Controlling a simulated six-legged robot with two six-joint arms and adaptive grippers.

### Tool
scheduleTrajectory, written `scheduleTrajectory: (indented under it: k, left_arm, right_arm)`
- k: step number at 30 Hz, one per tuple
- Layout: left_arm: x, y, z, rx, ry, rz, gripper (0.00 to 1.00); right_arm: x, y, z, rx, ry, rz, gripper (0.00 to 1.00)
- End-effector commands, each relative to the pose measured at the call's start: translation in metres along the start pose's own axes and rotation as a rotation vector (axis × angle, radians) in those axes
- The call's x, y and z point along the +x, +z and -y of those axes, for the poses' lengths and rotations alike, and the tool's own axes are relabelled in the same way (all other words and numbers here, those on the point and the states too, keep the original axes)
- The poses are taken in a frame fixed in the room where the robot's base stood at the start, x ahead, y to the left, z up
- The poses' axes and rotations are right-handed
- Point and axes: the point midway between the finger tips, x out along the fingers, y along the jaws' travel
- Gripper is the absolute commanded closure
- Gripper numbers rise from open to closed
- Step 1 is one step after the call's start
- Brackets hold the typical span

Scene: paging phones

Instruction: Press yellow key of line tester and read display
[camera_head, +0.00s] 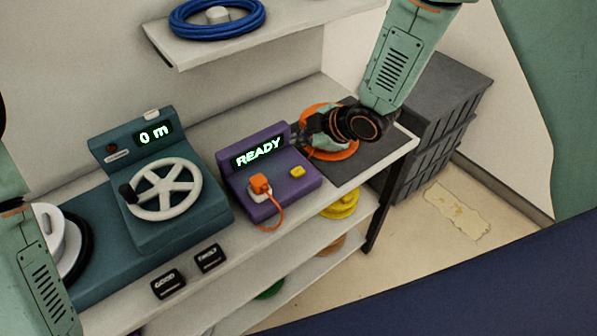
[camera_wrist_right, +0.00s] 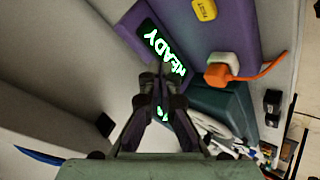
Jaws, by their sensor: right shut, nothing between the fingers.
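The line tester (camera_head: 290,195) is a purple box on the bench. Its display (camera_head: 257,153) reads READY in green. Its yellow key (camera_head: 298,171) sits on the top at the right, and an orange plug (camera_head: 260,184) with an orange cord is in its front. My right gripper (camera_head: 304,133) is shut and empty, behind and right of the display, apart from the yellow key. In the right wrist view the shut fingertips (camera_wrist_right: 160,80) overlap the display (camera_wrist_right: 160,45), and the yellow key (camera_wrist_right: 203,10) is at the top. My left gripper is out of view.
A teal winder (camera_head: 190,225) with a white handwheel shows 0 m at left. An orange coil (camera_head: 340,152) lies on a dark mat beneath my right gripper. GOOD (camera_head: 168,284) and FAULT (camera_head: 209,258) blocks stand at the front edge. A shelf with a blue coil (camera_head: 217,20) hangs above.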

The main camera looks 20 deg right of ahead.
Motion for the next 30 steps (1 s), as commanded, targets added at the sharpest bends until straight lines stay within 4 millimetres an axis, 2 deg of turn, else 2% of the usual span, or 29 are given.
scheduleTrajectory:
  k: [9,18,30]
  left_arm:
    - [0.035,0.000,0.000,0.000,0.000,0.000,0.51]
    - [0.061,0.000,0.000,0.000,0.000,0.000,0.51]
    - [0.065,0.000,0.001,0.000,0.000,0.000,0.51]
  right_arm:
    - [0.026,0.021,0.019,0.000,0.000,0.000,1.00]
    - [0.050,0.038,0.036,0.001,-0.001,0.001,1.00]
    - [0.054,0.041,0.039,0.001,0.000,0.000,1.00]
